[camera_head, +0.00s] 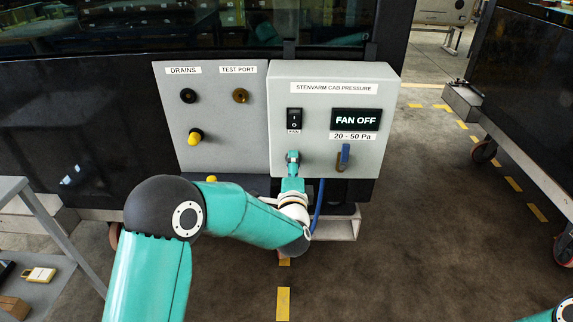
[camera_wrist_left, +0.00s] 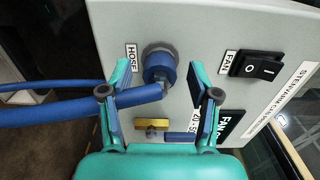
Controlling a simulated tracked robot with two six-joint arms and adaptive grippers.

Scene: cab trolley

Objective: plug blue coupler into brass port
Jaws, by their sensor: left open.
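The blue coupler (camera_wrist_left: 160,68) sits in a grey round holder marked HOSE on the control box, in the left wrist view. A blue hose (camera_wrist_left: 60,112) runs from it to the left. My left gripper (camera_wrist_left: 160,76) is open, with one finger on each side of the coupler and visible gaps. In the head view my left gripper (camera_head: 292,160) is at the lower left of the box front and hides the coupler. The brass port (camera_head: 240,96) is under the TEST PORT label on the grey panel, with nothing in it. My right gripper is out of view.
The control box (camera_head: 300,110) carries a FAN switch (camera_head: 294,119), a FAN OFF display (camera_head: 355,120) and a brass valve with a blue lever (camera_head: 344,156). On the panel are a black drain port (camera_head: 188,96) and a yellow-tipped knob (camera_head: 195,137).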

